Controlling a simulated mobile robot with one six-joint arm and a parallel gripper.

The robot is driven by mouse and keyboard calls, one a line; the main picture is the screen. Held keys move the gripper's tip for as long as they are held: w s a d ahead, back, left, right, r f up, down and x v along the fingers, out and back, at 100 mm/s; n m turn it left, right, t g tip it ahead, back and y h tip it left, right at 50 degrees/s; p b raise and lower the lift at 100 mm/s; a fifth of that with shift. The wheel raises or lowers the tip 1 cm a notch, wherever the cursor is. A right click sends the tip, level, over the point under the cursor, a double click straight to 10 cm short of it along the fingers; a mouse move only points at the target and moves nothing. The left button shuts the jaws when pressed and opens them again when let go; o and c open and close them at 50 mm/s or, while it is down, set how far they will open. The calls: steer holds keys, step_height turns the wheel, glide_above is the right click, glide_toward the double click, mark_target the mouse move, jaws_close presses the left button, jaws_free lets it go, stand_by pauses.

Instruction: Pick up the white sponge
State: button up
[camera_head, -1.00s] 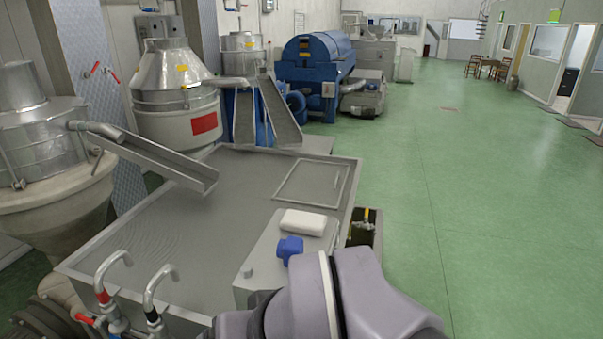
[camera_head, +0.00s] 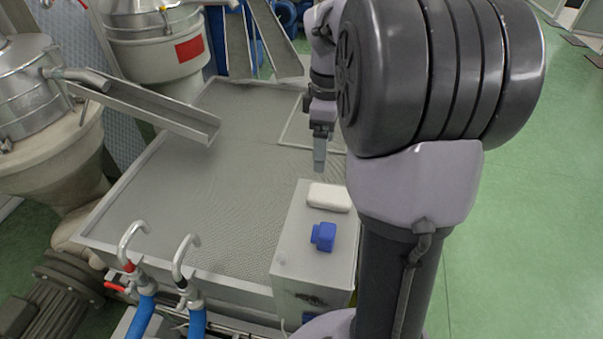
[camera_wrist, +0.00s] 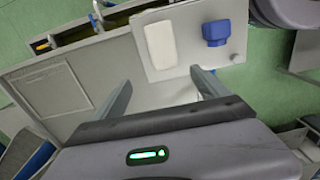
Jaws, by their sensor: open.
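The white sponge (camera_head: 329,197) lies flat on top of a grey metal box (camera_head: 291,232), near its far end. In the wrist view the white sponge (camera_wrist: 160,45) lies beyond the fingertips, near the top of the picture. My gripper (camera_head: 319,164) points down above the far side of the box, behind the sponge and apart from it. In the wrist view my gripper (camera_wrist: 160,82) is open, with nothing between its fingers.
A blue object (camera_head: 323,237) stands on the same box, close to the sponge on the near side; it also shows in the wrist view (camera_wrist: 216,33). A wide grey basin (camera_head: 205,160) spreads to the left. Two hooked taps (camera_head: 184,262) rise at its near edge.

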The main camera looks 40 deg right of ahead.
glide_toward(330, 194)
steer(key=shift+s+a+f, duration=0.2)
steer(key=shift+s+f, duration=0.1)
steer(key=shift+s, duration=0.3)
steer(key=w+f, duration=0.1)
steer(key=f, duration=0.1)
steer(key=w+f, duration=0.1)
steer(key=w, duration=0.1)
steer(key=shift+f, duration=0.4)
steer(key=s+f, duration=0.2)
steer(key=f, duration=0.1)
steer(key=shift+s+d+f, duration=0.2)
steer(key=shift+s+f, duration=0.05)
steer(key=shift+s, duration=0.1)
steer(key=shift+w+d+f, duration=0.1)
steer(key=shift+w+f, duration=0.1)
steer(key=shift+f, duration=0.25)
steer(key=shift+w+f, duration=0.2)
steer(key=shift+f, duration=0.25)
steer(key=shift+w, duration=0.3)
steer(key=shift+s+r, duration=0.1)
steer(key=shift+s, duration=0.35)
steer(key=c, duration=0.8)
steer(key=shift+w, duration=0.15)
steer(key=c, duration=0.6)
step_height(330, 194, up, 10)
steer(key=shift+f, duration=0.1)
steer(key=shift+c, duration=0.2)
